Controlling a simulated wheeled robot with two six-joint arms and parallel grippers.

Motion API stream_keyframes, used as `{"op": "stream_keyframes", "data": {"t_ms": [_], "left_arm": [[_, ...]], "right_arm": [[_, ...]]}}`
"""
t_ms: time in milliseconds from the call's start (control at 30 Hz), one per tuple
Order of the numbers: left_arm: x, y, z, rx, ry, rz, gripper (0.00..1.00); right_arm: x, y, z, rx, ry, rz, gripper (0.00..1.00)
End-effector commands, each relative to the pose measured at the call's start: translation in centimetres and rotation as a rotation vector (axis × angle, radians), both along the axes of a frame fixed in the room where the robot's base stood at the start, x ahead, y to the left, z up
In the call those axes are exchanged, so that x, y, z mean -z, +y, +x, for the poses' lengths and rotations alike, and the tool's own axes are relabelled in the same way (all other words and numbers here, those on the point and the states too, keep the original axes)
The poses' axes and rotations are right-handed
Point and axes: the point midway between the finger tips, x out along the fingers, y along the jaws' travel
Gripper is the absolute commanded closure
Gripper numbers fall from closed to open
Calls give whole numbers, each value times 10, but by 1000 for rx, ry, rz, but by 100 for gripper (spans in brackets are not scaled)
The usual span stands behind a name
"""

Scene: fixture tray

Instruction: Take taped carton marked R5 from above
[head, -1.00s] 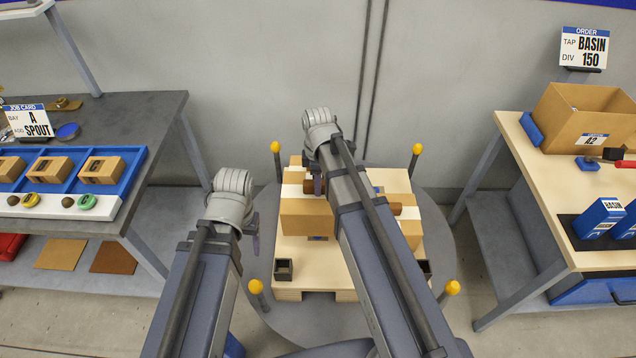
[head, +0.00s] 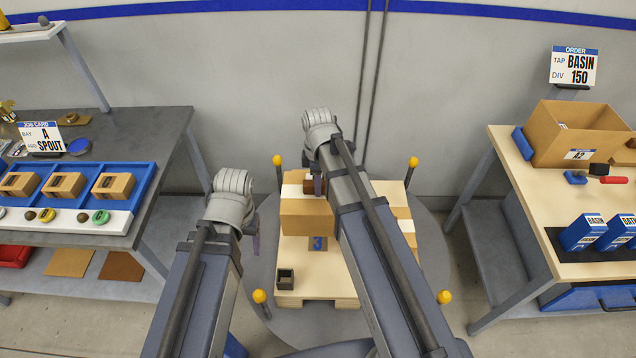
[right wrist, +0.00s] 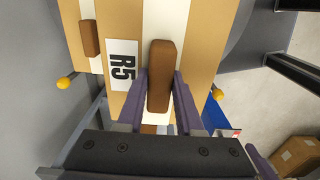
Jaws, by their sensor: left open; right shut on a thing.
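The taped carton marked R5 (right wrist: 205,45) shows in the right wrist view, tan with a white tape band, a black R5 label and a brown grip block (right wrist: 160,75) on top. My right gripper (right wrist: 160,103) is shut on that block from above. In the head view the carton (head: 305,222) hangs under my right gripper (head: 318,184), with a gap to the pallet (head: 320,287) seemingly below it. My right forearm hides part of it. My left gripper (head: 254,232) is open and empty, left of the carton.
Another tan carton (head: 408,238) stands on the pallet, partly behind my right arm. Yellow-tipped posts (head: 260,296) surround the pallet. Workbenches stand left (head: 150,125) and right (head: 520,180), the right one bearing an open box (head: 565,145).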

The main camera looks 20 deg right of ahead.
Motion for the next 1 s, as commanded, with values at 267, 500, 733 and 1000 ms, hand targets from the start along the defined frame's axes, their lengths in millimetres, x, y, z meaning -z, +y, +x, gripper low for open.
{"op": "stream_keyframes", "data": {"t_ms": [267, 500, 733, 1000], "left_arm": [[-20, 0, 0, 1, 0, 0, 33], [-43, 0, 0, 1, 0, 0, 33], [-65, 0, 0, 2, 0, 0, 33], [-90, 0, 0, 0, 0, -1, 33]], "right_arm": [[-20, 0, 0, 0, 0, 0, 100], [-43, 0, 0, 0, 0, 0, 100], [-65, 0, 0, 0, 0, 0, 100], [-90, 0, 0, 0, 0, 0, 100]]}}
